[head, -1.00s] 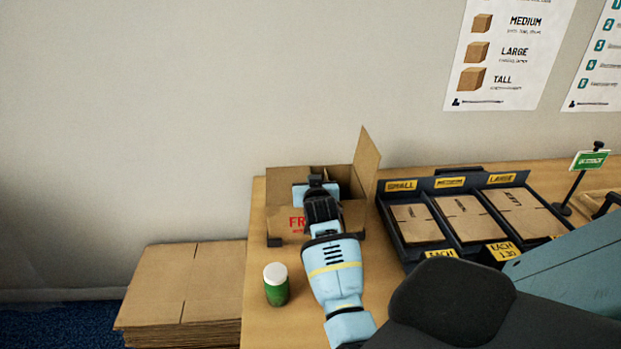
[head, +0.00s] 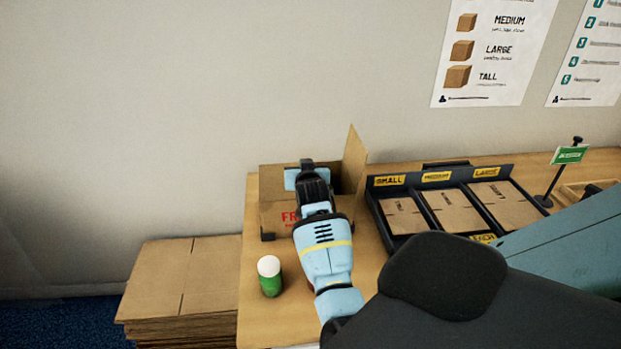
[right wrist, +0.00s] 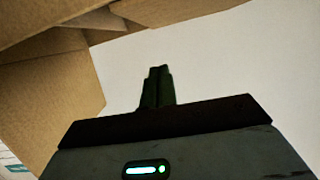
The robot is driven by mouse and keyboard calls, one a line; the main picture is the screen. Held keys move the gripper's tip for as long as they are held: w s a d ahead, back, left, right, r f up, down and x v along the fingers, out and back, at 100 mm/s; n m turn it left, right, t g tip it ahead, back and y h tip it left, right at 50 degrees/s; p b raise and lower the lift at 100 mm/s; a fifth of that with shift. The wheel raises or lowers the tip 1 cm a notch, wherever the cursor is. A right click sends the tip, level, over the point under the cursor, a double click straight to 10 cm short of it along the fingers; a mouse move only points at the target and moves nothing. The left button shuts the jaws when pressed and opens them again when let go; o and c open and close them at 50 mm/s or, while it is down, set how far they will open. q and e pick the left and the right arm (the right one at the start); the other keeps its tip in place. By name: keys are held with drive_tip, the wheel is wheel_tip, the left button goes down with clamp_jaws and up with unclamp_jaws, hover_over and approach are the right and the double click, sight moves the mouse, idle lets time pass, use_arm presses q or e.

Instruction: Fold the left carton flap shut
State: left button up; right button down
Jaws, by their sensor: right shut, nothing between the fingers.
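The open carton (head: 278,217) stands on the wooden table with red print on its front. Its right flap (head: 354,160) stands upright. I cannot make out the left flap clearly; my right arm covers part of the carton. My right gripper (head: 306,164) is over the carton's open top, fingers pointing away toward the wall. In the right wrist view, the fingers (right wrist: 158,82) are shut and empty, with carton cardboard (right wrist: 60,85) to their left and above. They appear apart from it. My left gripper is not in view.
A green bottle with a white cap (head: 270,276) stands near the table's left edge. A dark tray (head: 378,212) of flat cartons lies right of the carton. A stack of flat cardboard (head: 180,280) is at the lower left. The wall is close behind.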

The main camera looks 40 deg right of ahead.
drive_tip(key=v, duration=1)
drive_tip(key=shift+f, duration=0.25)
